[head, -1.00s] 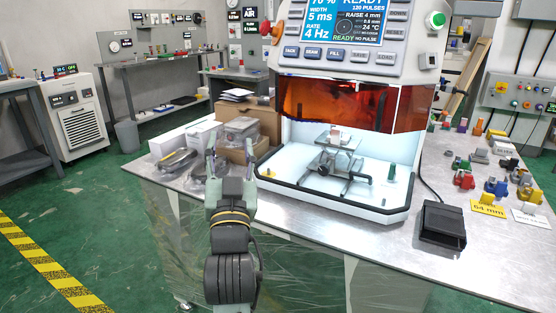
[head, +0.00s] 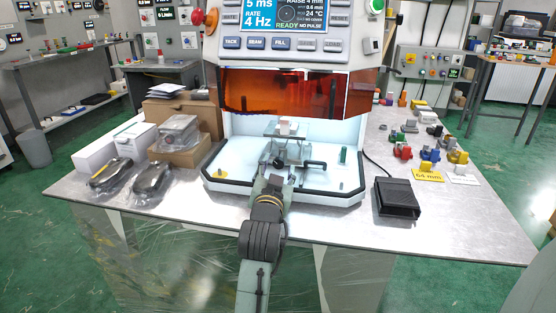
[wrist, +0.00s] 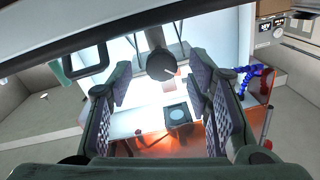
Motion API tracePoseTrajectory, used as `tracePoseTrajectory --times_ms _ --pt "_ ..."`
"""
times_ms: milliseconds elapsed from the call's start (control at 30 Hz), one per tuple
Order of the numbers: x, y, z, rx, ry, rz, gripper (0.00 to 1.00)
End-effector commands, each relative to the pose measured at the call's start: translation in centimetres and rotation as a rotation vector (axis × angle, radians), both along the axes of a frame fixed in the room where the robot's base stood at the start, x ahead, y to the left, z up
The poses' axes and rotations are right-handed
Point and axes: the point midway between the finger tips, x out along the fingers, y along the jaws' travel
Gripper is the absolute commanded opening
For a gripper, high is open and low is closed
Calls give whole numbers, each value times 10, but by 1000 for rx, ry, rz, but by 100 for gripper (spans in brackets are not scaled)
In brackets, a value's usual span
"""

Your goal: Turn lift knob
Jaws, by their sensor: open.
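The small lift (head: 287,142) stands inside the lit machine bay, with a pale block (head: 287,128) on its top plate. In the wrist view a round dark knob (wrist: 161,65) faces me. It shows between the open fingers of my gripper (wrist: 160,95), a little beyond them, with gaps on both sides. In the head view my gripper (head: 277,170) reaches over the front rim of the bay, at the lift's front. It hides part of the lift's lower front there. A dark handle (head: 315,165) sticks out at the lift's right. I cannot tell contact with the knob.
The bay's black-edged tray (head: 335,198) lies under my arm, and an orange shield (head: 290,95) hangs above the lift. A green post (head: 343,155) stands right of it. A black pedal (head: 397,197) is to the right; bagged items (head: 152,180) are to the left.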

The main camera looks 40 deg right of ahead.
Motion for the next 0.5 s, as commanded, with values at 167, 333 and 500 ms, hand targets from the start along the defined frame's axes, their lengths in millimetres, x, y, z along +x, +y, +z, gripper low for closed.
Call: tracePoseTrajectory --times_ms 167,333,500 --pt "16 -17 1 -1 1 0 46" --pt "22 -22 0 -1 0 0 46" --pt "22 -22 0 -2 0 1 46"
